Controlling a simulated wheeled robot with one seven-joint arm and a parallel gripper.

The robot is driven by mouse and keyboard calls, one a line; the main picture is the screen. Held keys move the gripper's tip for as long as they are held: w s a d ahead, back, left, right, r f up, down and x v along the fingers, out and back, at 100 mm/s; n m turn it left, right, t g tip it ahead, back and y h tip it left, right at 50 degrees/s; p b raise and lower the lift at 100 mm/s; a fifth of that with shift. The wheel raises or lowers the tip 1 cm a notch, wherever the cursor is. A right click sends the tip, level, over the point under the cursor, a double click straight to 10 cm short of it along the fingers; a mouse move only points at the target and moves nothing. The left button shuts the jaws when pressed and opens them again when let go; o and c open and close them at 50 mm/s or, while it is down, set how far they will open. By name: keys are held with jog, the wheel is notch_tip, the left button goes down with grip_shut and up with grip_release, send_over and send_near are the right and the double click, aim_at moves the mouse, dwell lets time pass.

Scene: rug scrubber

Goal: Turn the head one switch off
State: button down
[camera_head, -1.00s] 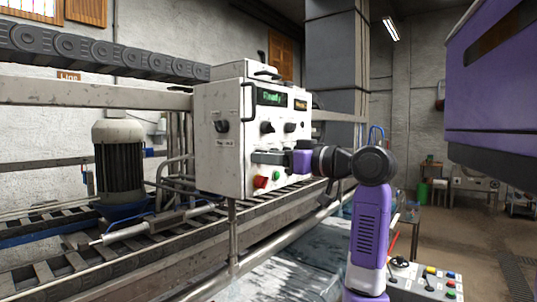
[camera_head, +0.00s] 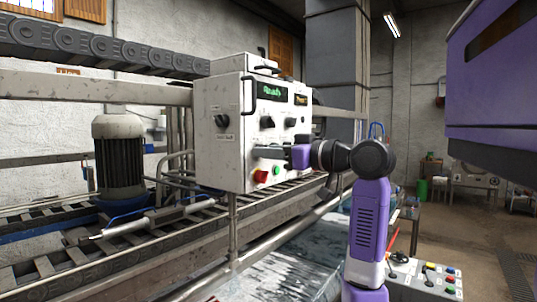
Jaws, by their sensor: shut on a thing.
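A white control box (camera_head: 222,165) with a green display (camera_head: 271,91) stands left of centre. Its front has a left dark knob (camera_head: 267,122) and a right dark knob (camera_head: 289,120) under the display. A red button (camera_head: 261,176) and a green button (camera_head: 276,170) sit lower. My gripper (camera_head: 260,152) reaches in from the right, its grey fingers at the panel between the knobs and the buttons. It is shut on a switch there, which the fingers hide. The labels are too small to read, so I cannot confirm from them which is the head one switch.
Another dark knob (camera_head: 221,119) is on the box's left face. A grey motor (camera_head: 119,160) and a roller conveyor (camera_head: 110,255) lie left. A second button panel (camera_head: 425,278) is at lower right. A purple body hangs at upper right. Open floor lies at far right.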

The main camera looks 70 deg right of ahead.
jog(key=shift+n+b, duration=4.8)
jog(key=shift+n, duration=2.8)
jog(key=c, duration=1.2)
grip_release()
jog(key=shift+o, duration=0.2)
jog(key=b+v, duration=0.1)
jog(key=v, duration=0.6)
jog(key=shift+s+b, duration=0.3)
jog(key=shift+s, duration=0.1)
